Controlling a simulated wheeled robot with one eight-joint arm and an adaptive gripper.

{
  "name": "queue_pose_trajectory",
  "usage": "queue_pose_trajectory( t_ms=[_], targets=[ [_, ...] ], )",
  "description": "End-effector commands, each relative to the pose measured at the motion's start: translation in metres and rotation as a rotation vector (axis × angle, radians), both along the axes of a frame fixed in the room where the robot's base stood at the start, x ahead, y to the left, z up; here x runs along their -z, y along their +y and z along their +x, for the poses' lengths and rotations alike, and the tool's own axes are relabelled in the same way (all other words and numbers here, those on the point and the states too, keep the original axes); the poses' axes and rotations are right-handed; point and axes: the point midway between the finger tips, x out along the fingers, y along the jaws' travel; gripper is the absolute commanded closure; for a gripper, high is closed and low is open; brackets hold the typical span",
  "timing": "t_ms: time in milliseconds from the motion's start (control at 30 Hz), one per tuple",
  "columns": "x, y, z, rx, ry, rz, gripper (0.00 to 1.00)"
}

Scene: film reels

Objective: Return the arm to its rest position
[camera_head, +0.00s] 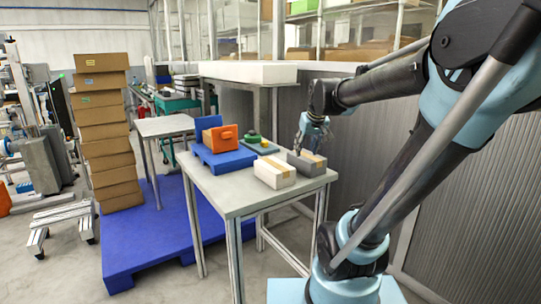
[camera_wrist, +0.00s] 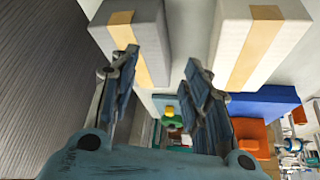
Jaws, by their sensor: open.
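My gripper (camera_head: 312,127) is above the far right part of the grey table (camera_head: 238,197), beside and above the grey box. In the wrist view my gripper (camera_wrist: 158,70) is open, with its two fingers apart and nothing held between them. The grey box with a tan strip (camera_head: 307,162) stands on the table below it; a grey box (camera_wrist: 146,38) shows behind the left finger in the wrist view. My arm reaches in from the right side of the head view, bent at its joints.
On the table are a white box with a tan strip (camera_head: 274,171), an orange bin (camera_head: 221,138), a blue stand (camera_head: 222,160) and a green piece on a tray (camera_head: 262,144). A ribbed grey wall (camera_head: 462,215) stands close on the right. Stacked cartons (camera_head: 105,130) stand at left.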

Motion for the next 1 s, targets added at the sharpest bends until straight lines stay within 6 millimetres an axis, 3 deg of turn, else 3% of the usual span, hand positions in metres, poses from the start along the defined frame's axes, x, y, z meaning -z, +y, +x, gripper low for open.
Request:
queue_pose_trajectory(
  t_ms=[200, 633, 1000],
  targets=[
    [0.025, -0.032, -0.038, 0.112, -0.045, 0.012, 0.57],
    [0.059, -0.061, -0.078, 0.235, -0.099, 0.027, 0.57],
    [0.129, -0.06, -0.168, 0.22, 0.158, -0.009, 0.57]
  ],
)
